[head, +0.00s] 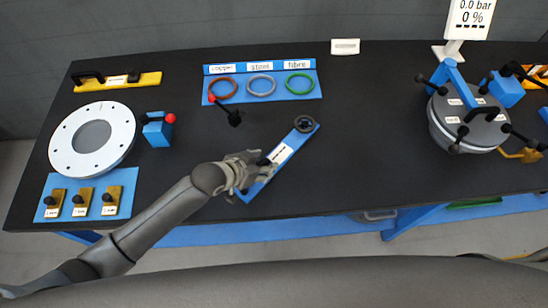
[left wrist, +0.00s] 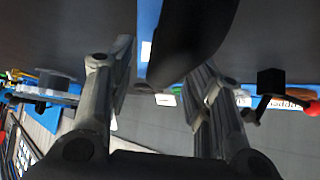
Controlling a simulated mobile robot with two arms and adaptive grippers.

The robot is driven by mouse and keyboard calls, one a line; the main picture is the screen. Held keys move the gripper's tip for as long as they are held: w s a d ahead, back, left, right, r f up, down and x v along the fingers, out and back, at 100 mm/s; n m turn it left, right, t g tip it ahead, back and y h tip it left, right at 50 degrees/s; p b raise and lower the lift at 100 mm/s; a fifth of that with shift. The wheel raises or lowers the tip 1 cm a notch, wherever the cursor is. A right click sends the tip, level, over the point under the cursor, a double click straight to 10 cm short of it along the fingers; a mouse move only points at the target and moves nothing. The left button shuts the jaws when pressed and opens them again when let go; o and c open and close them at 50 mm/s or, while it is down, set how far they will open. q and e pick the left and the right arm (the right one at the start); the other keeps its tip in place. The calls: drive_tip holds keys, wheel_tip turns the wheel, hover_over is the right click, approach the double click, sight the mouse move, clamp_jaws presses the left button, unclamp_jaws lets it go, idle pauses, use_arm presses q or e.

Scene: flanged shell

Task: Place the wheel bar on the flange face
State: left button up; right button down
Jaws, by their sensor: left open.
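The wheel bar (head: 285,150) is a narrow blue bar with a white label, lying slantwise on the black table. A dark round wheel (head: 305,124) is at its far end. My left gripper (head: 254,168) is over the near end of the bar, open, and partly hides it. In the left wrist view, a large black rounded part (left wrist: 195,35) shows between and beyond the open fingers, with the blue strip (left wrist: 148,40) beside it. I cannot tell whether the fingers touch it. The flange face (head: 115,122) is a white ring with holes at the left. My right gripper is not in view.
A red-knobbed blue block (head: 157,132) stands right of the flange. A blue mat (head: 222,98) with three coloured rings lies at the back. A black-and-red lever (head: 228,112) stands before it. A grey lidded vessel (head: 465,125) with clamps is at the right. The table right of the bar is clear.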

use_arm(q)
drive_tip(key=shift+w+d+f, duration=0.2)
drive_tip(key=shift+w+f, duration=0.05)
drive_tip(key=shift+f, duration=0.05)
drive_tip(key=shift+c, duration=0.3)
clamp_jaws()
drive_tip(key=shift+w+r, duration=0.1)
drive_tip(key=shift+r, duration=0.05)
